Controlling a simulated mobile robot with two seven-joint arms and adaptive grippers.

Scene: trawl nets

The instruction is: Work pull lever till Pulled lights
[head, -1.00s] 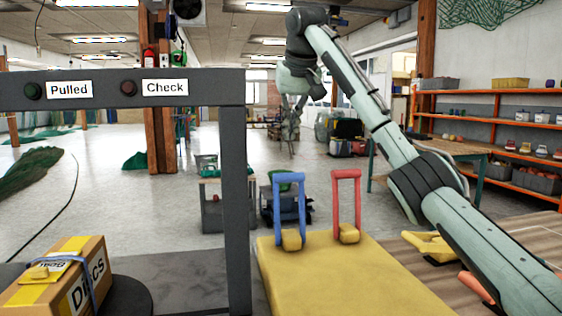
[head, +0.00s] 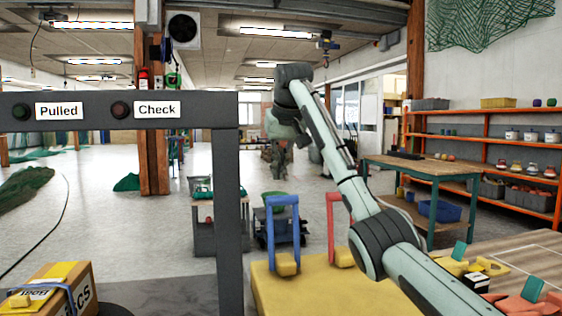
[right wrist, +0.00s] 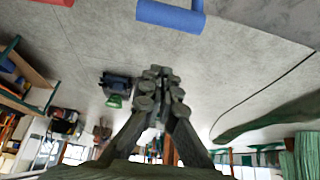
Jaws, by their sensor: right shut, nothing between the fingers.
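A blue lever handle (head: 268,235) and a red lever handle (head: 330,228) stand upright on a yellow base (head: 300,290); the arm partly covers the red one. Which is the pull lever, I cannot tell. On the dark frame (head: 226,210), the Pulled lamp (head: 21,111) is dark green and the Check lamp (head: 120,109) dark red; both look unlit. My right gripper (head: 277,172) is shut and empty, raised beyond the handles. In the right wrist view its closed fingers (right wrist: 158,78) are apart from the blue handle (right wrist: 170,16) and red handle (right wrist: 52,2). My left gripper is not in view.
Yellow, teal and orange pieces lie on the wooden surface (head: 530,255) at right. Open floor lies at left.

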